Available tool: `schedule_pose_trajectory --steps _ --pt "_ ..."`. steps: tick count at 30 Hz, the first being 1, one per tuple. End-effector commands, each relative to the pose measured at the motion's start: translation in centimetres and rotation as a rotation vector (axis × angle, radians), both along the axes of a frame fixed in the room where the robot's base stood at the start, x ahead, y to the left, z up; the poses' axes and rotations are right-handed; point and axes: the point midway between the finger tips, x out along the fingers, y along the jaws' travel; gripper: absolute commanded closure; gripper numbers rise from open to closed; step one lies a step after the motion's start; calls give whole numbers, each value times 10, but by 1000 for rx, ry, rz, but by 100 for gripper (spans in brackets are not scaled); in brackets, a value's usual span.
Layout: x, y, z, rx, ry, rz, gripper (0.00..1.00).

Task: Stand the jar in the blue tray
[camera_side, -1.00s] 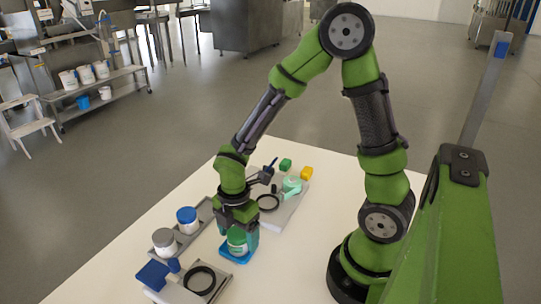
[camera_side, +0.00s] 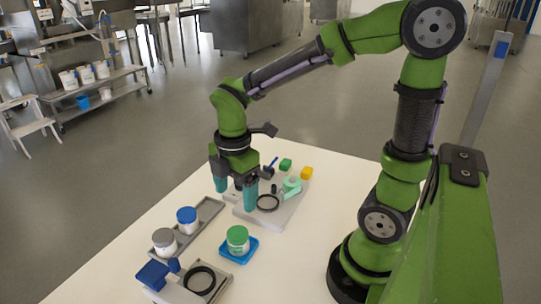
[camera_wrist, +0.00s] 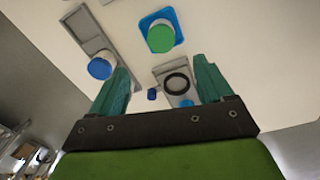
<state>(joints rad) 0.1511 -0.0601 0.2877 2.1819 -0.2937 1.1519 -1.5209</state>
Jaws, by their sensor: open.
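The jar (camera_side: 238,240) has a green lid and a pale body with a label. It stands upright in the blue tray (camera_side: 252,251) on the white table. In the wrist view the green lid of the jar (camera_wrist: 160,38) shows above the blue tray (camera_wrist: 145,19). My gripper (camera_side: 235,196) is open and empty, with its teal fingers apart. It hangs above and behind the jar, clear of it. In the wrist view the two fingers of my gripper (camera_wrist: 156,80) have nothing between them near their tips but the table scene beyond.
A grey rack (camera_side: 212,207) left of the tray holds a blue-lidded jar (camera_side: 187,220) and a grey-lidded jar (camera_side: 164,243). A device with a black ring (camera_side: 201,281) stands in front.

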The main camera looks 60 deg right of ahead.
Motion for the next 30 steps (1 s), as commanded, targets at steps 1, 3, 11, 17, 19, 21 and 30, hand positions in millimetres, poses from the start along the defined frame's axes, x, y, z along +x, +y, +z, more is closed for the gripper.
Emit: schedule_pose_trajectory --steps 1,3,11,17,19,21,30 --pt "-4 -1 8 7 -36 -90 20" --pt "-9 -3 20 36 -99 -275 20" --pt "-38 -8 65 351 -301 -1104 20" --pt "-53 -10 83 607 -308 -1498 20" --pt "-55 -10 86 656 -300 -1565 20" --pt "-56 -10 87 680 -294 -1599 20" --pt "-56 -10 87 685 -291 -1609 20"
